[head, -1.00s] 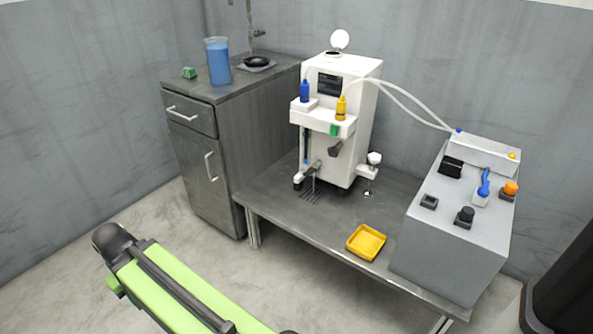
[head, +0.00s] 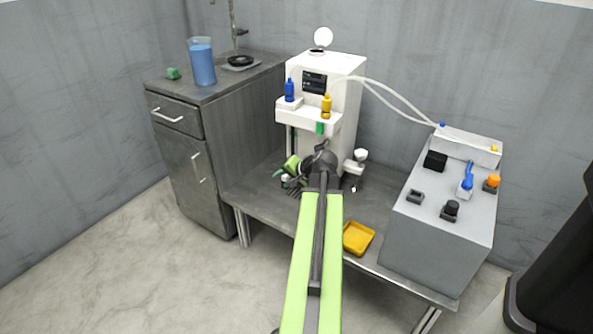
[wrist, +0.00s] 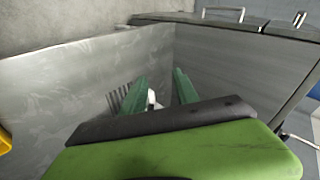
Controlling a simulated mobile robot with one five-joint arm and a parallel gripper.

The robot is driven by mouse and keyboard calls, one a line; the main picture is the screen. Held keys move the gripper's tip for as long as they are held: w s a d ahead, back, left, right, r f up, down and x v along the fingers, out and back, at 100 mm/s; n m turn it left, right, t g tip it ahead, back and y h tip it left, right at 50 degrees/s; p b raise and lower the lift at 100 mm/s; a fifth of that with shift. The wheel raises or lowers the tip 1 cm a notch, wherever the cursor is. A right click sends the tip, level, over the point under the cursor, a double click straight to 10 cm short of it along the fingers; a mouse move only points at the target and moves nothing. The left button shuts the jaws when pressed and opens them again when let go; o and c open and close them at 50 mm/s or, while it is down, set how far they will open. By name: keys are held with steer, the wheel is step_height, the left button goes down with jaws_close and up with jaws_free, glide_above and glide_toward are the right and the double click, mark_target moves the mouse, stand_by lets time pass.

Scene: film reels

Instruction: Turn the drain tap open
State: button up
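The white machine (head: 347,95) stands on the low grey bench (head: 255,190). My gripper (head: 282,177) is low at the machine's front left, where the drain tap was visible earlier; my arm and gripper now largely hide that spot in the head view. In the wrist view, the two green fingers of my gripper (wrist: 160,90) are spread apart. A small white part, likely the drain tap (wrist: 152,97), shows between the fingers, nearer the left one. Whether a finger touches it I cannot tell. A slotted drain grate (wrist: 117,98) lies beside the left finger.
A yellow tray (head: 357,238) sits on the bench right of my arm. A white side tap (head: 360,156) sticks out at the machine's right. A grey control box (head: 440,240) stands at the right. A cabinet (head: 190,150) with a blue beaker (head: 202,65) stands left.

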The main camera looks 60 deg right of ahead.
steer(key=s+d+r+m+h, duration=0.2)
steer(key=s+d+r+m, duration=0.1)
steer(key=s+d, duration=0.6)
steer(key=shift+t, duration=0.3)
steer(key=b+x, duration=0.4)
steer(key=x, duration=0.4)
steer(key=b+x, duration=0.5)
steer(key=x, duration=0.3)
steer(key=shift+s+d+f+b, duration=0.15)
steer(key=shift+f+b, duration=0.15)
steer(key=shift+f, duration=0.05)
steer(key=shift+w+d+f, duration=0.15)
steer(key=shift+w+f, duration=0.05)
steer(key=shift+w, duration=0.35)
jaws_close()
